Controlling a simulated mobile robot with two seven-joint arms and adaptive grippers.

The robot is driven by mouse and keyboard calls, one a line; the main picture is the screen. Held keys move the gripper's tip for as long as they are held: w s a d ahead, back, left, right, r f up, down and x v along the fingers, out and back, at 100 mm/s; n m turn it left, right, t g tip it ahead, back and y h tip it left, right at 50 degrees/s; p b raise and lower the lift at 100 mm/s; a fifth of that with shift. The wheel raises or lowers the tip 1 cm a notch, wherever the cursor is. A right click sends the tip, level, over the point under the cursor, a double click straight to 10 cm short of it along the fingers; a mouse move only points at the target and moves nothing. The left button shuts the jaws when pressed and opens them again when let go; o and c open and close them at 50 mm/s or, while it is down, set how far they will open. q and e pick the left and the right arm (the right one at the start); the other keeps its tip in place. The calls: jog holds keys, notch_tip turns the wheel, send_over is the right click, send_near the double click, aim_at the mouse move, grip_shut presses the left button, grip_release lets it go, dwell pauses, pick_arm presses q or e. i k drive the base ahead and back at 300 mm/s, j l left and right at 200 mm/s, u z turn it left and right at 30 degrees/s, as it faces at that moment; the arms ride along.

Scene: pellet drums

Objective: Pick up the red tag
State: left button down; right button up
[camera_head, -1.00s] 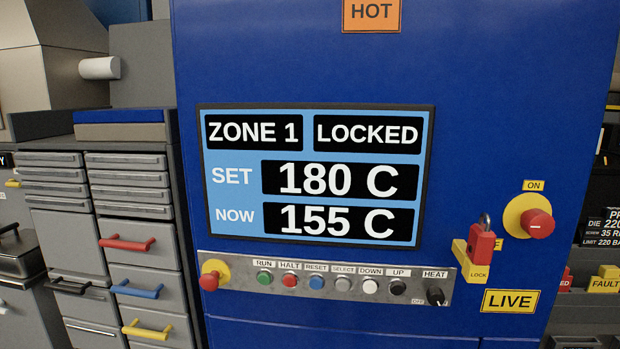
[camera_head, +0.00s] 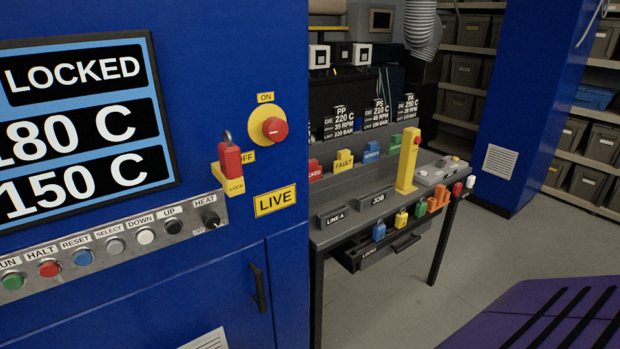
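A red tag (camera_head: 315,172) stands at the left end of a row of coloured tags on the grey bench. Its lettering is partly cut off by the edge of the blue cabinet, and only the end, like "CKED", can be read. To its right are a yellow tag (camera_head: 343,161) reading FAULT, a blue tag (camera_head: 371,150) and a green tag (camera_head: 396,142). Neither of my grippers is in view.
The blue cabinet (camera_head: 285,285) fills the left, with a red padlock (camera_head: 230,160) and a red knob (camera_head: 275,129). A yellow post (camera_head: 408,160) rises from the bench (camera_head: 345,205). Small coloured padlocks hang along its front edge. Floor (camera_head: 395,305) is open before it.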

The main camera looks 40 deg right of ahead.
aim_at(315, 170)
jog(key=k+l+z, duration=0.1)
jog(key=l+z, duration=0.15)
jog(key=l, duration=1.65)
